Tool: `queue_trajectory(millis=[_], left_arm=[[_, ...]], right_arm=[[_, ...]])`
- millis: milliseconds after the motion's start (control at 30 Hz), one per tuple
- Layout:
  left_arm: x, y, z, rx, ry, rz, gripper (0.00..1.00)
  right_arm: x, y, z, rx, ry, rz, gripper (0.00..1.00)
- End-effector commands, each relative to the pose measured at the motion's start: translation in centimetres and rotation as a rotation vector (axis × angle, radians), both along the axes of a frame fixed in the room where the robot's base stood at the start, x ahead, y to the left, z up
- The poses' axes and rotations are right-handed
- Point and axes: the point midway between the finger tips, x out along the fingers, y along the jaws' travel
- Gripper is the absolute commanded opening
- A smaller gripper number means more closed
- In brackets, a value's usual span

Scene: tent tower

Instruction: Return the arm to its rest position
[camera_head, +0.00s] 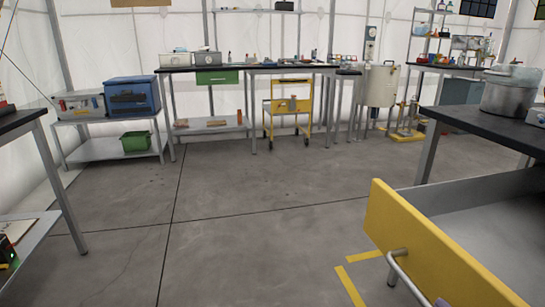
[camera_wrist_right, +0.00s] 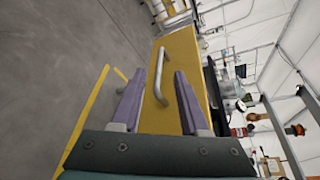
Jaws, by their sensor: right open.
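A drawer with a yellow front (camera_head: 415,240) stands pulled out at the lower right of the head view. Its grey bar handle (camera_head: 400,272) is on the front face. In the right wrist view the yellow front (camera_wrist_right: 183,55) and the handle (camera_wrist_right: 158,75) show ahead of my right gripper (camera_wrist_right: 161,76). Its two purple fingers are apart, one on each side of part of the handle in the picture. I cannot tell whether they touch it. A small purple tip shows at the bottom edge of the head view. My left gripper is not in view.
A dark-topped table (camera_head: 490,124) with a metal pot (camera_head: 510,92) stands behind the drawer. Another table (camera_head: 18,118) is at the left edge. Benches and a yellow cart (camera_head: 291,106) line the back. The grey floor (camera_head: 230,210) in the middle is clear.

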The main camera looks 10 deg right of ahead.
Motion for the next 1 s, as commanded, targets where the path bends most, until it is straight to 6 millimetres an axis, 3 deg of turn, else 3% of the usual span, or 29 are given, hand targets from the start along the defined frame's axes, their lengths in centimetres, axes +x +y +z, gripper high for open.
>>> queue_trajectory(millis=[133, 200, 300, 367, 467, 700, 800, 1000], left_arm=[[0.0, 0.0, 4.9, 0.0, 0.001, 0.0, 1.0], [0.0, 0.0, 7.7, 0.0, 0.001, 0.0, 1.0], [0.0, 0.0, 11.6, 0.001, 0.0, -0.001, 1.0], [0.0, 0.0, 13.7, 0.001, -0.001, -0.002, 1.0], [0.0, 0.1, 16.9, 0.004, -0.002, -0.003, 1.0], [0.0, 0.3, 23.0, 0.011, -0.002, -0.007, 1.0], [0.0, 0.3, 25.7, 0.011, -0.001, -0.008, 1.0], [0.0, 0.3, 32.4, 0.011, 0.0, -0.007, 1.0]], right_arm=[[1.2, 4.1, 6.4, -0.221, 0.049, 0.284, 0.45], [1.1, 6.8, 9.6, -0.41, 0.09, 0.484, 0.45], [-0.4, 9.4, 13.2, -0.723, 0.166, 0.778, 0.45], [-1.7, 10.0, 14.8, -0.91, 0.22, 0.939, 0.45], [-4.3, 9.5, 17.0, -1.189, 0.324, 1.174, 0.45], [-10.1, 4.0, 22.9, -1.633, 0.615, 1.599, 0.45], [-12.0, 2.1, 26.2, -1.708, 0.713, 1.714, 0.45], [-11.9, 2.2, 32.7, -1.7, 0.709, 1.709, 0.45]])
